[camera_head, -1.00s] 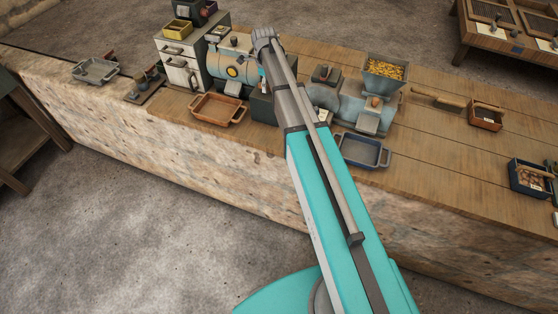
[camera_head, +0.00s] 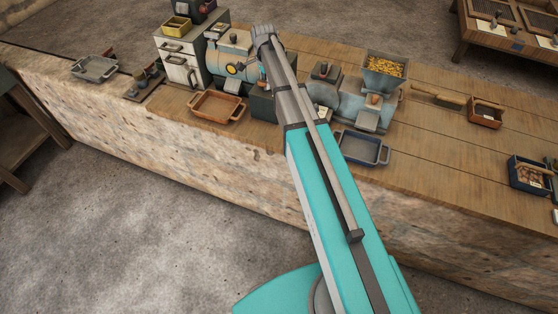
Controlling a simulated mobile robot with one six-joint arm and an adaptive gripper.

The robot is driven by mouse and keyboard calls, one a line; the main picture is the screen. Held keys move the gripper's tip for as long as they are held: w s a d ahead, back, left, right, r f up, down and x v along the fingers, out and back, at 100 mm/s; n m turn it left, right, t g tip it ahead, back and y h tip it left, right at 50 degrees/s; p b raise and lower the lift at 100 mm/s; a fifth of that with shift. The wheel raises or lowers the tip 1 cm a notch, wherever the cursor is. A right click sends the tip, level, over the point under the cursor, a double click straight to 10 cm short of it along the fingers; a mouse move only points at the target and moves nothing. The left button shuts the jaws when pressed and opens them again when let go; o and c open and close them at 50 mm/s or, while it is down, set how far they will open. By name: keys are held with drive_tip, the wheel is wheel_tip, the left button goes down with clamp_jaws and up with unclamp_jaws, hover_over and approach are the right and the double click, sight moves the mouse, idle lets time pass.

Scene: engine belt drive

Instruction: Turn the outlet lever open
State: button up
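A light-blue drum machine (camera_head: 232,50) stands on the bench beside a grey cabinet. A round yellow-centred fitting (camera_head: 233,69) is on its front, above an orange tray (camera_head: 217,107). I cannot tell which part is the outlet lever. My arm crosses the middle of the view and hides the machine's right side. A small dark part, seemingly the tip of my gripper (camera_head: 250,67), shows just right of the yellow fitting. I cannot tell whether it touches anything, or whether its fingers are open or shut.
A second light-blue machine (camera_head: 350,104) with a hopper of yellow grain (camera_head: 384,68) stands right of my arm, with a blue tray (camera_head: 362,149) in front. A grey tray (camera_head: 95,68) lies at the left.

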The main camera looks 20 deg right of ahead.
drive_tip(key=n, duration=0.3)
drive_tip(key=shift+n, duration=0.4)
drive_tip(key=n, duration=0.4)
wheel_tip(320, 180, up, 14)
drive_tip(key=p, duration=1.4)
drive_tip(key=s+a+f+n+b, duration=0.2)
drive_tip(key=s+f+n+b, duration=0.2)
drive_tip(key=s+f+b, duration=0.7)
drive_tip(key=s+a+f+n+b, duration=0.1)
drive_tip(key=s+f+n+b, duration=0.3)
drive_tip(key=s, duration=1.4)
wheel_tip(320, 180, down, 10)
drive_tip(key=b, duration=1)
drive_tip(key=shift+w+a, duration=0.15)
drive_tip(key=shift+w, duration=0.1)
